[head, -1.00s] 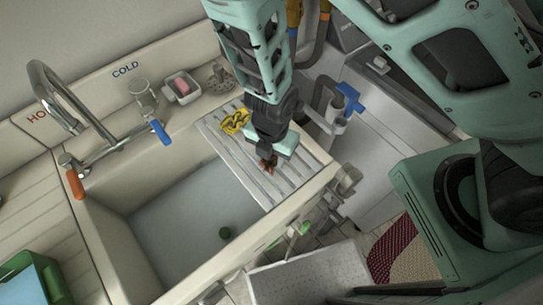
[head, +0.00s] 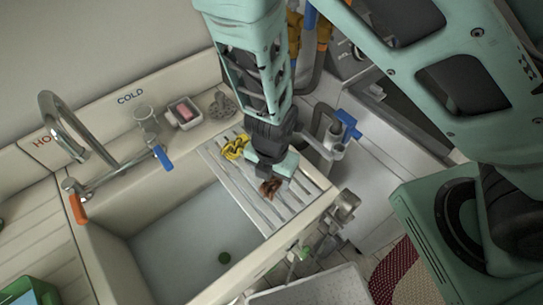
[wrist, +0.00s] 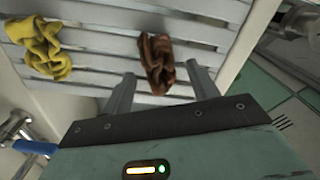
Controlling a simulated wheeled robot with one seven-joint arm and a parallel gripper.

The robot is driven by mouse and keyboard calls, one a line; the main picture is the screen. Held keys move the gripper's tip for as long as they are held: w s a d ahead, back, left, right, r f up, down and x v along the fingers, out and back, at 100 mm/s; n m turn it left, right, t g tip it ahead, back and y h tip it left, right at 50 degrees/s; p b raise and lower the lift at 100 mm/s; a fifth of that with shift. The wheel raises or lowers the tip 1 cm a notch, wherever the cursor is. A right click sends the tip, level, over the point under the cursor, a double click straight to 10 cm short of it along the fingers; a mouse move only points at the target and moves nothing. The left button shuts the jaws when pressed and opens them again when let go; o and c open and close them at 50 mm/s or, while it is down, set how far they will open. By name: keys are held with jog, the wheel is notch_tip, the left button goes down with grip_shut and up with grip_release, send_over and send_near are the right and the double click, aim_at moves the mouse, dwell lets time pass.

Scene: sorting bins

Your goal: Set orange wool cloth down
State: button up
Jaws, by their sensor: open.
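The orange wool cloth, which looks rust-brown here, lies crumpled on the slatted draining rack (head: 222,168) in the head view (head: 270,188). In the wrist view the cloth (wrist: 157,62) rests on the pale slats, between and just beyond my fingertips. My gripper (wrist: 160,72) is open, with one finger on each side of the cloth's near end. Whether a finger touches it I cannot tell. In the head view my gripper (head: 271,176) is right above the cloth and hides part of it.
A yellow cloth (wrist: 40,46) lies on the same rack, left of the orange one. A tap (head: 75,125), a soap dish (head: 184,113) and a scrubber (head: 222,105) stand along the back.

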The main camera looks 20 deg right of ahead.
notch_tip(320, 180, up, 10)
jog(key=p, duration=0.5)
notch_tip(320, 180, up, 17)
jog(key=m+t, duration=0.3)
jog(key=m, duration=1.2)
send_over(271, 182)
jog(key=d, duration=0.3)
jog(key=s+r+m+g, duration=0.3)
jog(key=s+r+m, duration=0.1)
jog(key=s, duration=0.6)
jog(key=shift+d+r+m+y, duration=0.3)
jog(key=shift+d+r, duration=0.1)
jog(key=shift+d, duration=0.05)
jog(key=shift+f, duration=0.15)
notch_tip(271, 182, down, 11)
jog(key=b, duration=1.1)
